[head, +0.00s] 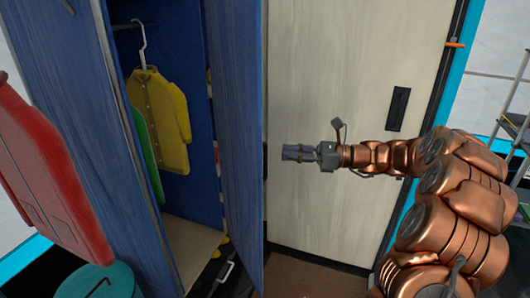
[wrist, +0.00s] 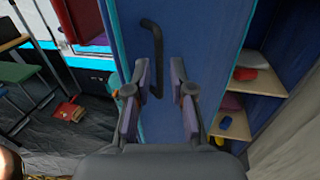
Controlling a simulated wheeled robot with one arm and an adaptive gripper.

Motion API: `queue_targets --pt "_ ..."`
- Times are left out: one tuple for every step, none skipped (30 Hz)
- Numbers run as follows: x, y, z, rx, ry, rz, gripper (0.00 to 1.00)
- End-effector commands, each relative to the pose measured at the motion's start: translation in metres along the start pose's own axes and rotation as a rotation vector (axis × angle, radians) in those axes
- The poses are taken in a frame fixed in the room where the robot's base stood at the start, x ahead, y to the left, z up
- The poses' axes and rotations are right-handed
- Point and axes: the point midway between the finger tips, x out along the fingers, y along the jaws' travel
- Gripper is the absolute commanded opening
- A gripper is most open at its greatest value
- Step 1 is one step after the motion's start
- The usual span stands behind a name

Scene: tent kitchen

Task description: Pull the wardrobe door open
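The blue wardrobe (head: 60,55) stands at the left in the head view, its inside showing with a yellow jacket (head: 162,118) on a hanger. Its blue door (head: 238,130) stands ajar, seen nearly edge-on. In the wrist view the door (wrist: 205,35) fills the middle and bears a dark curved handle (wrist: 155,45). My gripper (head: 290,152) points left at the door, just right of its edge. In the wrist view its fingers (wrist: 158,78) are apart, with the handle's lower end showing between them. I cannot tell whether they touch it.
A pale door panel (head: 330,60) with a dark recessed pull (head: 398,108) stands behind my arm. Red clothing (head: 45,170) and a teal bin (head: 100,282) are at the left. The wrist view shows wardrobe shelves (wrist: 262,82) at the right and a green-seated chair (wrist: 20,73) at the left.

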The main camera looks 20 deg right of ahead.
Motion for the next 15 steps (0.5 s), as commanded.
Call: queue_targets --pt "0.007 0.001 0.0 0.001 0.001 0.004 0.22" --pt "0.012 0.001 0.0 0.001 0.0 0.004 0.22" --pt "0.018 0.002 0.0 0.001 0.0 0.006 0.22" --pt "0.023 0.002 0.0 0.001 0.001 0.006 0.22" --pt "0.027 0.002 0.001 0.001 -0.001 0.007 0.22" --pt "0.033 0.002 0.001 0.0 -0.001 0.007 0.22" --pt "0.037 0.003 0.0 0.0 0.0 0.007 0.22" --pt "0.042 0.003 0.0 0.0 0.0 0.007 0.22" --pt "0.047 0.003 0.0 0.0 0.0 0.007 0.22" --pt "0.051 0.003 0.0 0.0 0.001 0.007 0.22" --pt "0.054 0.002 0.0 0.0 0.001 0.006 0.22" --pt "0.058 0.002 0.0 0.0 0.001 0.004 0.22" --pt "0.06 0.002 0.0 0.0 0.001 0.004 0.22" --pt "0.062 0.001 0.0 -0.001 0.002 0.002 0.22" --pt "0.064 0.001 0.0 -0.001 0.002 0.002 0.22"
